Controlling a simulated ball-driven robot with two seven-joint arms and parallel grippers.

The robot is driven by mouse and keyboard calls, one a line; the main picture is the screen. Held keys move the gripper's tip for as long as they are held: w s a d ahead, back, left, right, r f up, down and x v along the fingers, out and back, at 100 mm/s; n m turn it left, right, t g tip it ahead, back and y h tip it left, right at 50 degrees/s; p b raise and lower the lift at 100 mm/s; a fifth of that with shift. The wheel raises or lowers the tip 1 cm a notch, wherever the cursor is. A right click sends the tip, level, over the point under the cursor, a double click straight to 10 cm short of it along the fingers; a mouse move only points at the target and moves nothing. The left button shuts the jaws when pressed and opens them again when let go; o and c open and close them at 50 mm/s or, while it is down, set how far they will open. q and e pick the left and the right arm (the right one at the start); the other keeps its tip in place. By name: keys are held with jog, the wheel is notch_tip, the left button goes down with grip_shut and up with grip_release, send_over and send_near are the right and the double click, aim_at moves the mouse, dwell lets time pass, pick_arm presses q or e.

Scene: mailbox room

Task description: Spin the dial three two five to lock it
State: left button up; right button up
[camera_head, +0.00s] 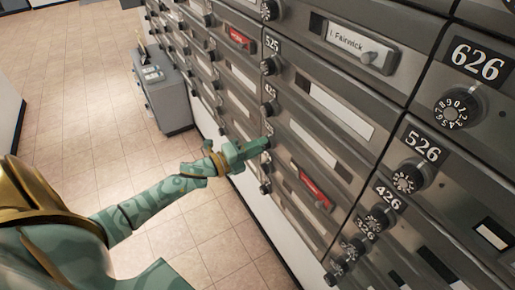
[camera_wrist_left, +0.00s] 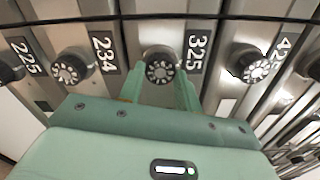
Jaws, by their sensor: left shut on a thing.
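The dial of box 325 (camera_wrist_left: 162,71) is a round black knob with a numbered face, with its 325 label (camera_wrist_left: 194,53) beside it in the left wrist view. My left gripper (camera_wrist_left: 163,82) has its two green fingers on either side of this dial and is shut on it. In the head view, my left gripper (camera_head: 262,146) reaches to the column of dials on the mailbox wall and mostly hides this dial. The number the dial is set to is too small to read. My right gripper is in neither view.
Neighbouring dials sit close by: the 425 dial (camera_wrist_left: 249,65) on one side and another dial (camera_wrist_left: 71,68) on the other. The mailbox wall (camera_head: 340,85) fills the right. A grey cabinet (camera_head: 160,95) stands further back. The tiled floor (camera_head: 85,75) is clear.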

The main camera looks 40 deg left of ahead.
pick_arm(q)
jog(key=m+b, duration=0.1)
jog(key=m, duration=0.1)
jog(key=m+b, duration=0.1)
jog(key=m, duration=0.2)
jog(key=m+b, duration=0.1)
jog(key=m, duration=0.1)
jog(key=shift+f, duration=0.35)
jog(key=m+b, duration=0.2)
jog(key=m, duration=0.1)
jog(key=shift+m, duration=0.4)
jog(key=shift+r+m+b, duration=0.1)
jog(key=shift+m+b, duration=0.75)
jog(key=shift+m, duration=0.65)
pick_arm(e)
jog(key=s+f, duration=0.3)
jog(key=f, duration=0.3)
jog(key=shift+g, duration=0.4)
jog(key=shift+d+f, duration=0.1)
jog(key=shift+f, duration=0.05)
pick_arm(q)
jog(key=o, duration=1)
jog(key=shift+a+r, duration=0.1)
